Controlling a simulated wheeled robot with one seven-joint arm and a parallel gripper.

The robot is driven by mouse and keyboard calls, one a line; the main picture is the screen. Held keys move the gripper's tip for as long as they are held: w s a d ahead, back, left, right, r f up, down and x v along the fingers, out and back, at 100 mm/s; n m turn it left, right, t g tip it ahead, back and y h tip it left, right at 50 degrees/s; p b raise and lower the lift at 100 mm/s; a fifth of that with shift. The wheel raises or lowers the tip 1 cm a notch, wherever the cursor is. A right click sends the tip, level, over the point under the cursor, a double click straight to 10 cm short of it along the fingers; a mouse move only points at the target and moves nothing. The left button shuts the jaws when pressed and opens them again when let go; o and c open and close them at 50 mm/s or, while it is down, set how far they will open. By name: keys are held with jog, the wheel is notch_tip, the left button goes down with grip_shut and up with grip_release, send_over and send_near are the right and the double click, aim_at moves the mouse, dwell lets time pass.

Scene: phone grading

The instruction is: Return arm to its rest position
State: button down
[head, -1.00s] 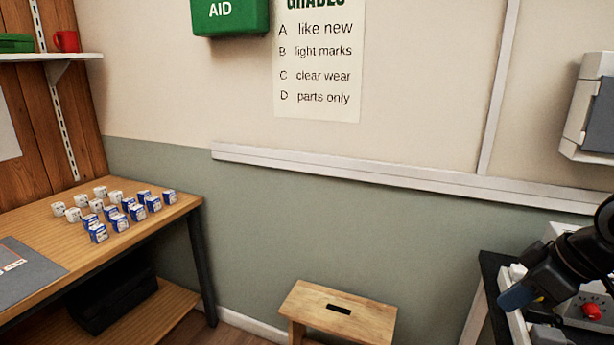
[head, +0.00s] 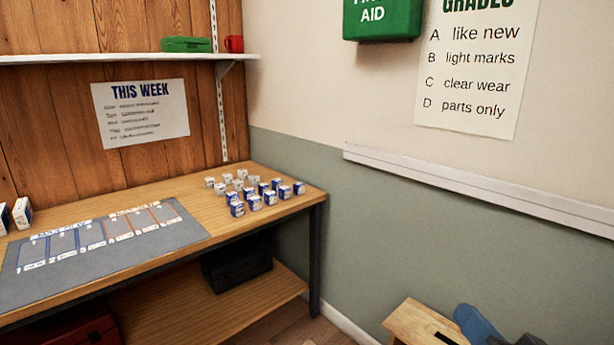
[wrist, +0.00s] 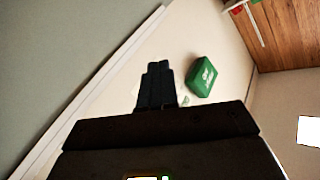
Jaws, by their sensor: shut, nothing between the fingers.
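Most of my arm is outside the head view.
A wooden stool (head: 408,322) stands low by the wall. The workbench (head: 240,172) at left bears a grey mat (head: 190,232) and several small blue and white boxes (head: 255,202). A green first aid box (head: 383,18) hangs on the wall.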

jog(key=s+a+f+m+h, duration=0.2)
jog(key=s+a+f, duration=0.2)
jog(key=s+f, duration=0.3)
jog(key=s+d+f+n+g+y, duration=0.1)
jog(key=s+n, duration=0.6)
jog(key=s, duration=2)
jog(key=shift+d+f+n+g, duration=0.25)
jog(key=shift+d+g, duration=0.35)
jog(key=shift+d, duration=0.5)
jog(key=shift+d, duration=0.15)
